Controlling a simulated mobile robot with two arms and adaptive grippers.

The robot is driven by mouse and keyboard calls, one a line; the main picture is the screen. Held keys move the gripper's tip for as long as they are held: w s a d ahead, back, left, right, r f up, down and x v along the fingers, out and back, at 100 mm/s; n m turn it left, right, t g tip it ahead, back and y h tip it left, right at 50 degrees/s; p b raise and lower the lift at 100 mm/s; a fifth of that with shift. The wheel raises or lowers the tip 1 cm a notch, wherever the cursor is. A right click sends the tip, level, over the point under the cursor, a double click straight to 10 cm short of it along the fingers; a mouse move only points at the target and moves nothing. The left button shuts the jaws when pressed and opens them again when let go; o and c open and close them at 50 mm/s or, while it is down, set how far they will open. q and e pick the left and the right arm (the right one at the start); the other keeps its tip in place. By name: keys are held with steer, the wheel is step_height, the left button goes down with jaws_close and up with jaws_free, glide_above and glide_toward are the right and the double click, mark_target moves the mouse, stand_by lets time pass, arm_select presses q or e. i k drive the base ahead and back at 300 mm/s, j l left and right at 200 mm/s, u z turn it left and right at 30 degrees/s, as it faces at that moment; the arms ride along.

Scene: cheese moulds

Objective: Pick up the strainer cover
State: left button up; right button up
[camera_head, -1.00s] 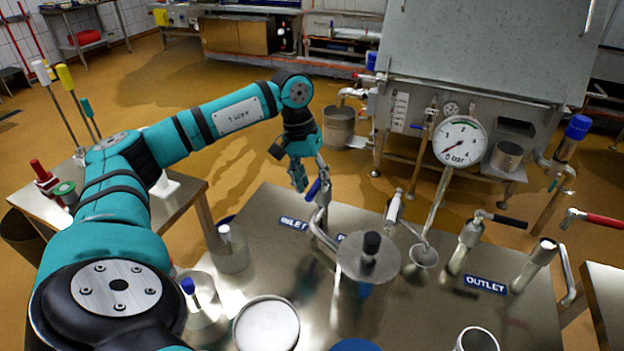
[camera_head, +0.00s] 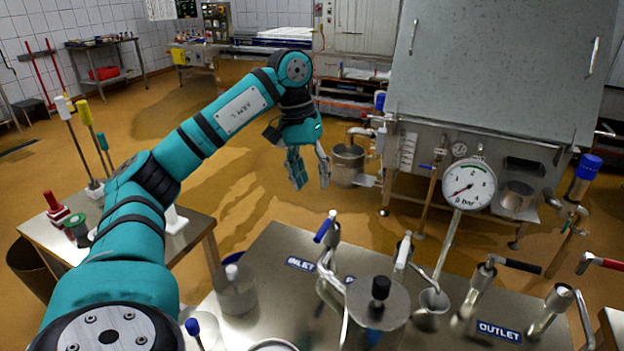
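A round metal disc with a black knob (camera_head: 378,306), which looks like the strainer cover, sits on top of a fitting on the steel table. It lies level and nothing of mine touches it. My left gripper (camera_head: 310,175) hangs beyond the table's far edge, up and to the left of the cover in the view. Its two fingers point down, spread apart, with nothing between them. My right gripper is not in view.
Beside the cover stand the inlet valve with a blue handle (camera_head: 325,226), a white-handled valve (camera_head: 403,250), a pressure gauge (camera_head: 469,184) and the outlet valve with a black handle (camera_head: 520,265). A clear beaker (camera_head: 236,293) stands at left.

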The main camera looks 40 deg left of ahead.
mark_target(378, 303)
steer(key=k+j, duration=0.1)
steer(key=k, duration=1.9)
